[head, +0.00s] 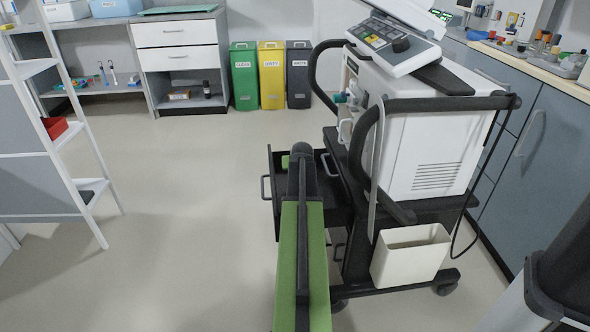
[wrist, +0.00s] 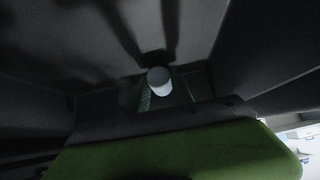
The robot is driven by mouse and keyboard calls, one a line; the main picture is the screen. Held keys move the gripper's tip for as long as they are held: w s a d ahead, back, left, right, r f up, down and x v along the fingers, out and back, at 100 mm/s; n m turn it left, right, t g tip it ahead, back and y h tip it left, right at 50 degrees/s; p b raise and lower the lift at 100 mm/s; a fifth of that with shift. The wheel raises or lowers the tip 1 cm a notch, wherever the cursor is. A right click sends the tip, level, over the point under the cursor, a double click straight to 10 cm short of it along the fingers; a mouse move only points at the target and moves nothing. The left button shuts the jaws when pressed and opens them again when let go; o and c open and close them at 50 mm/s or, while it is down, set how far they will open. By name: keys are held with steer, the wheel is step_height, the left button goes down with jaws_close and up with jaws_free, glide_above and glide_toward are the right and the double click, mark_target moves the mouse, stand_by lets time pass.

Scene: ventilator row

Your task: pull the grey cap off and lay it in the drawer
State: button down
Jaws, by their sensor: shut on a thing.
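My gripper (wrist: 163,92) is shut on the grey cap (wrist: 158,78), which shows as a small pale cylinder between the fingers in the wrist view. The open dark drawer (head: 272,195) sticks out to the left of the ventilator cart in the head view. My green arm reaches over it and hides part of its inside; the gripper and cap cannot be made out there. In the wrist view the drawer's dark inside (wrist: 70,38) surrounds the gripper, with shadows cast on it. I cannot tell whether the cap touches the drawer floor.
The ventilator (head: 425,140) stands on its cart right of the drawer, with a white bin (head: 410,255) low on it. A grey counter (head: 540,140) runs along the right. A white shelf ladder (head: 50,150) stands left. Floor left of the drawer is clear.

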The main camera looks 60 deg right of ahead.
steer(key=shift+f, duration=0.45)
steer(key=c, duration=1)
jaws_free()
steer(key=d+r+p+v, duration=0.1)
steer(key=p+v, duration=0.5)
steer(key=v, duration=0.1)
steer(key=w+d+r+p+v, duration=0.1)
steer(key=p+v, duration=0.6)
steer(key=v, duration=0.1)
steer(key=w+d+r+p+v, duration=0.1)
steer(key=p+v, duration=0.6)
steer(key=v, duration=0.1)
steer(key=shift+w+r, duration=0.2)
steer(key=shift+r, duration=0.25)
